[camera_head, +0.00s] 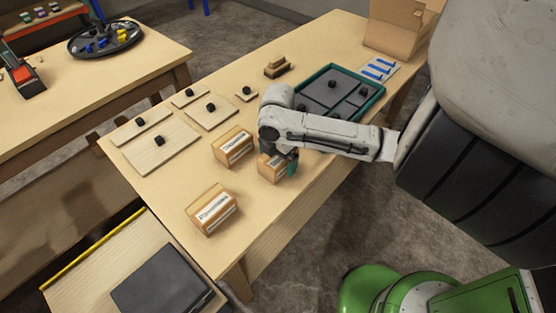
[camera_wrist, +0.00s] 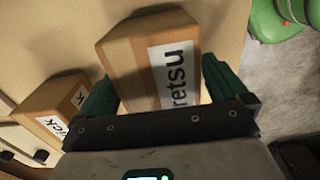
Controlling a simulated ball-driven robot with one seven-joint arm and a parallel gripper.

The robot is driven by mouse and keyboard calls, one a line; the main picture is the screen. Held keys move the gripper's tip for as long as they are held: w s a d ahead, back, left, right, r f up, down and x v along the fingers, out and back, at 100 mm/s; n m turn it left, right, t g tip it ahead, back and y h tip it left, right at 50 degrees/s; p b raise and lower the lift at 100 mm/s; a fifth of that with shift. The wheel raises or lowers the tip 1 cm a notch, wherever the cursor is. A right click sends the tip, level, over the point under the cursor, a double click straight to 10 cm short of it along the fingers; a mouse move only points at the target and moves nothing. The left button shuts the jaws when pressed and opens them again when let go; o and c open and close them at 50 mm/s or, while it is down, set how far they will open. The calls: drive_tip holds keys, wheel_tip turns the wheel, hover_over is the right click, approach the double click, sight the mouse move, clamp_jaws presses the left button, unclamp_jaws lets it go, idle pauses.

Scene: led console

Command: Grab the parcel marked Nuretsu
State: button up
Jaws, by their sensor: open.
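The parcel marked Nuretsu is a small brown box (camera_wrist: 130,62) with a white label; in the wrist view the letters "retsu" show and the rest is hidden by my gripper. My gripper (camera_wrist: 160,78) is open, with one green finger on each side of this box. I cannot tell whether the fingers touch it. In the head view the box (camera_head: 268,168) stands on the wooden table (camera_head: 185,215), partly covered by my gripper (camera_head: 283,165).
A second labelled box (camera_head: 232,146) stands just left of the gripper; its label ends in "ck" in the wrist view (camera_wrist: 52,108). A third box (camera_head: 211,210) stands nearer the table's front corner. Boards with black knobs (camera_head: 158,142), a green-rimmed tray (camera_head: 340,92) and an open carton (camera_head: 398,28) lie farther back.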

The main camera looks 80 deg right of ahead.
drive_tip(key=c, duration=1.2)
drive_tip(key=shift+o, duration=0.2)
drive_tip(key=shift+r, duration=0.2)
